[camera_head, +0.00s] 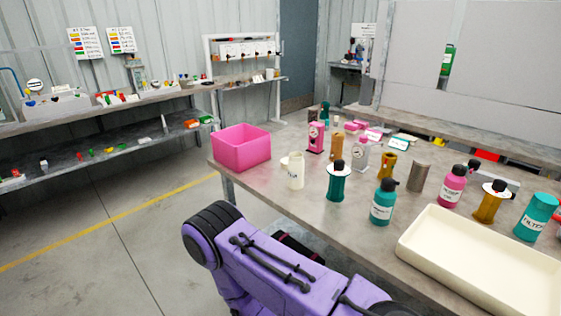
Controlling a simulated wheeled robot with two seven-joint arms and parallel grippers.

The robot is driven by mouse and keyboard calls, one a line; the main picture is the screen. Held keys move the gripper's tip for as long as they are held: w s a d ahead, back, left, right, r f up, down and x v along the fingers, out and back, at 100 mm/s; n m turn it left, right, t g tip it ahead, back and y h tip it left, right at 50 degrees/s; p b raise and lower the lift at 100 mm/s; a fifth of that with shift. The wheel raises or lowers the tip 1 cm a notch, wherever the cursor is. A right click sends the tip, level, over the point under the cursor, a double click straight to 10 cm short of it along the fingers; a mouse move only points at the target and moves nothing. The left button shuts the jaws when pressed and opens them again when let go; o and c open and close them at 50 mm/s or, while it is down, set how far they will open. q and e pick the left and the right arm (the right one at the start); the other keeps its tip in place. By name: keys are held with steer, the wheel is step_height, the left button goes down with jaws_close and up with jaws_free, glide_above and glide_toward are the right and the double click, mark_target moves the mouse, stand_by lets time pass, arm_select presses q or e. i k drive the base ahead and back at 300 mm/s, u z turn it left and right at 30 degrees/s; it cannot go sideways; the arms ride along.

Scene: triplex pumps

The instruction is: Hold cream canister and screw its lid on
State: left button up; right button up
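A cream canister (296,174) with a dark-lettered label stands upright near the left end of the grey table. No lid is clearly visible on its top. A small pale piece (284,162) shows just behind its left side; I cannot tell whether it is the lid. Neither of my grippers can be made out. A purple arm of mine crosses the bottom of the view, below the table's front edge, apart from the canister.
A pink open bin (242,151) sits at the table's left corner. Teal bottles (383,203), a brown cylinder (419,177) and several other containers stand to the right. A large cream tray (408,243) lies at the front right. Bare tabletop lies in front of the canister.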

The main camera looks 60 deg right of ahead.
mark_target(296, 160)
steer(key=i, duration=2.95)
steer(key=z, duration=4.05)
